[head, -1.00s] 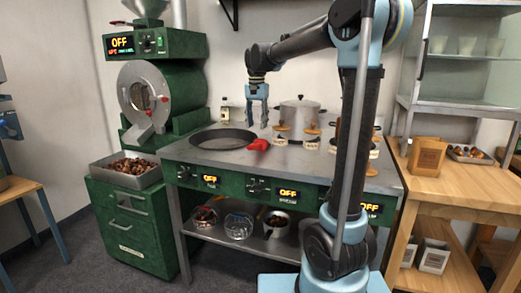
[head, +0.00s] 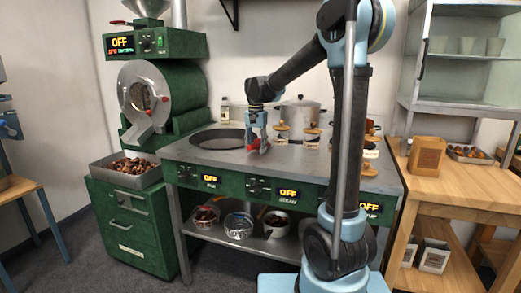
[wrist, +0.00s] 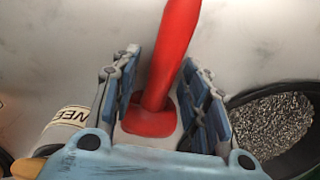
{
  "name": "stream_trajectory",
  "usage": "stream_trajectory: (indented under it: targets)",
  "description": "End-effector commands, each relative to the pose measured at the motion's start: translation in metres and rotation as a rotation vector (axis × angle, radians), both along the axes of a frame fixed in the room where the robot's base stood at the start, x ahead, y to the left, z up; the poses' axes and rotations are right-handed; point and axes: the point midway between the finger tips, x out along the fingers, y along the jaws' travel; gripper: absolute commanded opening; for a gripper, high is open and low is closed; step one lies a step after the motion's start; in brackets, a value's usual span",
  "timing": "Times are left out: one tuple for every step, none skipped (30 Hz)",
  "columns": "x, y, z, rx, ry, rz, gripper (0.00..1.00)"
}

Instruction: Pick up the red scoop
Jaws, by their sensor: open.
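The red scoop (head: 262,147) is on the steel stove top, just right of the wok (head: 215,139), partly hidden by my gripper (head: 256,136) in the head view. In the wrist view the scoop's red handle (wrist: 174,50) runs up between the two blue-grey fingers of my gripper (wrist: 160,100). Its thick red base (wrist: 148,122) lies between the fingers, close to the palm. The jaws are open, one finger on each side of the scoop, with gaps visible beside the handle.
The wok with dark grainy contents shows at the right of the wrist view (wrist: 270,120). A labelled container (wrist: 68,122) is close at the left. Small labelled pots with wooden lids (head: 311,135) and a large steel pot (head: 302,112) stand right and behind on the stove.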

Motion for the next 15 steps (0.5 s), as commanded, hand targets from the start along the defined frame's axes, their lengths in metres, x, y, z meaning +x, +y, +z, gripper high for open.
stream_trajectory:
  targets:
    - [-0.0001, 0.0, -0.0015, 0.0, 0.0, 0.0, 0.42]
    - [-0.0001, -0.0001, -0.0019, 0.0, 0.0, 0.0, 0.42]
    - [-0.0001, -0.0001, -0.002, 0.0, 0.0, 0.0, 0.42]
    - [-0.0002, 0.0, -0.0019, 0.0, 0.0, 0.0, 0.42]
    - [-0.0002, 0.0, -0.0019, 0.0, 0.0, 0.0, 0.42]
    - [-0.0002, 0.0001, -0.0018, 0.0, 0.0, 0.0, 0.42]
    - [-0.0002, 0.0001, -0.0018, 0.0, 0.0, 0.0, 0.42]
    - [-0.0002, 0.0001, -0.0017, 0.0, 0.0, 0.0, 0.37]
    - [-0.0002, 0.0002, -0.0017, 0.0, 0.0, 0.0, 0.28]
    - [-0.0002, 0.0002, -0.0017, 0.0, 0.0, 0.0, 0.21]
    - [-0.0002, 0.0003, -0.0017, 0.0, 0.0, 0.001, 0.14]
    - [-0.0003, 0.0004, -0.0017, 0.0, 0.0, 0.001, 0.05]
    - [-0.0003, 0.0004, -0.0017, 0.0, 0.0, 0.001, 0.0]
    - [-0.0003, 0.0006, -0.0017, 0.0, 0.0, 0.001, 0.0]
    - [-0.0003, 0.0006, -0.0016, 0.0, 0.0, 0.001, 0.0]
